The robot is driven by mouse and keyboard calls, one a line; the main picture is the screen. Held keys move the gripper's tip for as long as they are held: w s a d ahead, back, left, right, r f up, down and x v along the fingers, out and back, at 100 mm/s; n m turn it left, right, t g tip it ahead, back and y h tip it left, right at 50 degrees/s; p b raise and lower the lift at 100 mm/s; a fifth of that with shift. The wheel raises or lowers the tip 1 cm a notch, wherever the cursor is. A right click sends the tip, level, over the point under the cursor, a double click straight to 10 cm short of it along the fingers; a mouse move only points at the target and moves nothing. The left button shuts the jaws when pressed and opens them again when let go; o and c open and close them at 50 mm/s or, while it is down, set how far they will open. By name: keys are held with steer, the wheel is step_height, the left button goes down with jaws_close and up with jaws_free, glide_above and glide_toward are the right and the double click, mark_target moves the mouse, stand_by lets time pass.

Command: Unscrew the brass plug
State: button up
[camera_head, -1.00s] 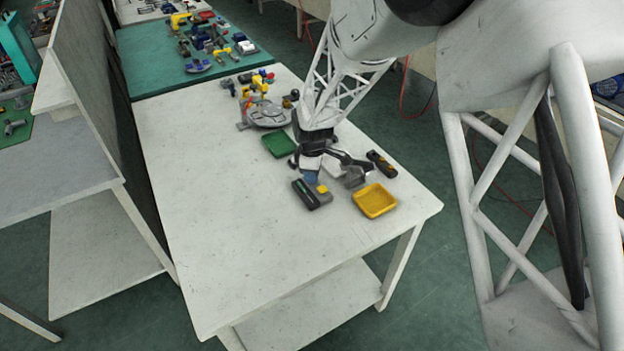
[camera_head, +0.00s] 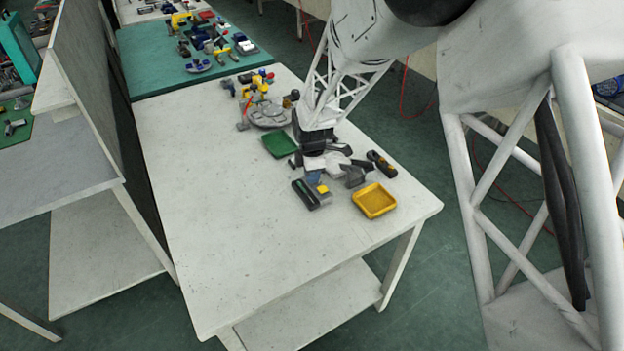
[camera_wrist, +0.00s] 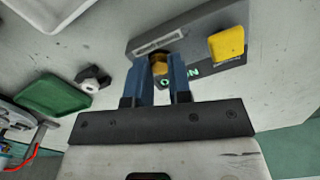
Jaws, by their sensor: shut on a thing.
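The brass plug (camera_wrist: 160,69) shows in the wrist view between my gripper's two blue fingers, at the side of a dark grey block (camera_wrist: 186,32). My gripper (camera_wrist: 163,72) is shut on the plug. How far the plug sits in the block cannot be told. In the head view my gripper (camera_head: 313,178) is low over the table beside the grey block (camera_head: 309,197), and the plug is hidden there. A yellow piece (camera_wrist: 227,42) is on the block, and it also shows in the head view (camera_head: 323,189).
A yellow tray (camera_head: 374,201) lies right of the block, and a green tray (camera_head: 279,145) lies behind it. A dark item with a yellow mark (camera_head: 382,164) is near the right edge. A round grey fixture (camera_head: 268,114) stands farther back. The table's left and front are clear.

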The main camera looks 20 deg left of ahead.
steer(key=shift+n, duration=1.2)
steer(key=shift+n, duration=0.8)
steer(key=n, duration=0.4)
steer(key=shift+n, duration=0.7)
steer(key=n, duration=0.3)
steer(key=shift+n, duration=2)
